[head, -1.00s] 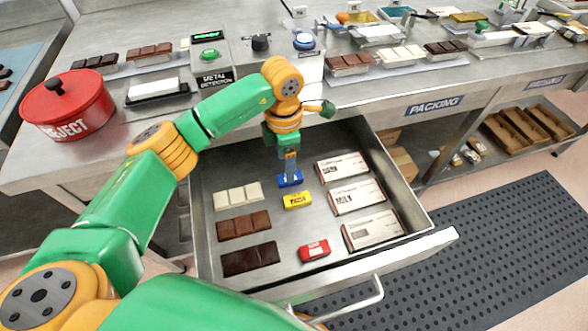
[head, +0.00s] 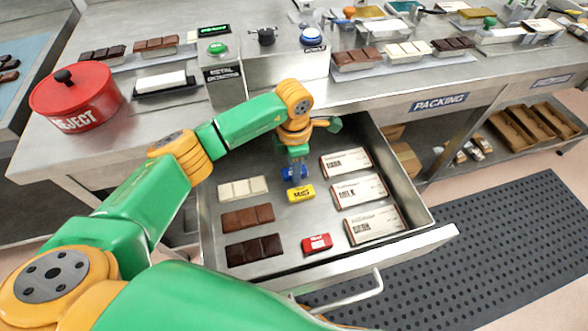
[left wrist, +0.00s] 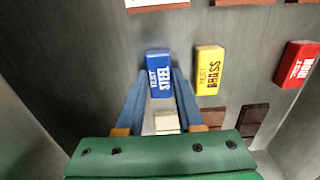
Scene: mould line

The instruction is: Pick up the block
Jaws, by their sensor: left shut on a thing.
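The blue block (head: 288,174), marked TEST STEEL, is in the open drawer (head: 440,240). It also shows in the left wrist view (left wrist: 159,72). My left gripper (head: 295,172) has come down over it from above, partly hiding it in the head view. In the left wrist view its two fingers (left wrist: 160,90) are closed against the sides of the block. I cannot tell any gap between block and drawer floor. A yellow block (head: 301,193), marked BRASS, lies just in front of it, and a red block (head: 317,243) lies nearer the drawer front. My right gripper is out of view.
White, brown and dark chocolate bars (head: 248,216) lie along the drawer's left side. Several wrapped bars (head: 359,191) lie along its right side. The steel counter above holds a red REJECT pot (head: 75,98) and a metal detector (head: 220,75). Drawer walls surround the gripper.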

